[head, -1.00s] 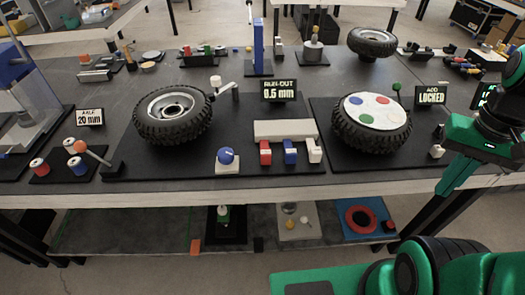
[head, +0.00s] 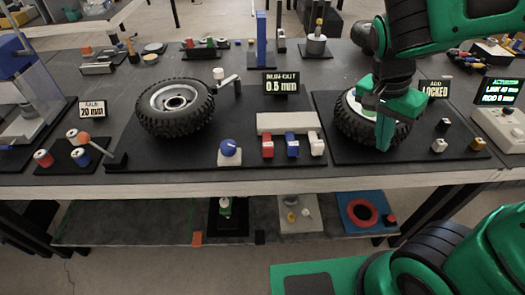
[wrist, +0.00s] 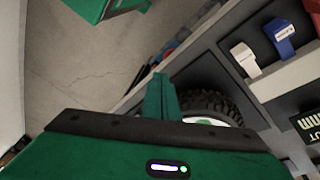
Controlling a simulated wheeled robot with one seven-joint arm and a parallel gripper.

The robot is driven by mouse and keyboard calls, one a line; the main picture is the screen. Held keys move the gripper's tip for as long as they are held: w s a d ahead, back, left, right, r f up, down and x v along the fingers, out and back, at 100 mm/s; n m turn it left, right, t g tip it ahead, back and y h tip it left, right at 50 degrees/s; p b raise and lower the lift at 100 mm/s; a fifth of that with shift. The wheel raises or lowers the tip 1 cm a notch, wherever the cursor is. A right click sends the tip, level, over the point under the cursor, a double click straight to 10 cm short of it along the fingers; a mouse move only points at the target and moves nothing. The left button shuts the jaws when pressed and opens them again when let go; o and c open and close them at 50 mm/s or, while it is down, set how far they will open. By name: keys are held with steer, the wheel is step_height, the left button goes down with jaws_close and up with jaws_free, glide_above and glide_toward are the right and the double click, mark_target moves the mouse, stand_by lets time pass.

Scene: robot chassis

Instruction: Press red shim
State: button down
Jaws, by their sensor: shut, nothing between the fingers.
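The red shim (head: 267,147) is the leftmost of three small blocks at the front of a white bar (head: 285,122) in the head view. A blue shim (head: 292,147) and a white shim (head: 317,145) stand to its right. My green gripper (head: 383,143) is shut and empty. It is in front of the right-hand wheel, to the right of the shims and apart from them.
The right-hand wheel (head: 348,128) is partly hidden by my arm. Left are another wheel (head: 166,122) and a blue knob (head: 228,148). The "RUN-OUT 0.5 mm" sign (head: 283,84) stands behind the bar. A control box (head: 496,127) is at the far right.

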steer(key=w+a+f+m+t+h, duration=0.1)
steer(key=w+a+m, duration=0.1)
steer(key=a, duration=0.6)
steer(key=w+a+f+m+t+h, duration=0.1)
steer(key=w+a, duration=0.1)
steer(key=a, duration=0.5)
steer(key=s+a+f+m+t, duration=0.1)
steer(key=s+a+m+t, duration=0.1)
steer(key=a, duration=1.4)
steer(key=shift+s+f+m+t, duration=0.2)
steer(key=shift+s+m+t, duration=0.2)
steer(key=shift+s+t, duration=0.55)
steer(key=shift+s+d, duration=0.1)
glide_toward(271, 155)
step_height(271, 155, down, 3)
steer(key=s+d, duration=0.2)
steer(key=w, duration=0.3)
steer(key=shift+f, duration=0.25)
steer(key=shift+w, duration=0.65)
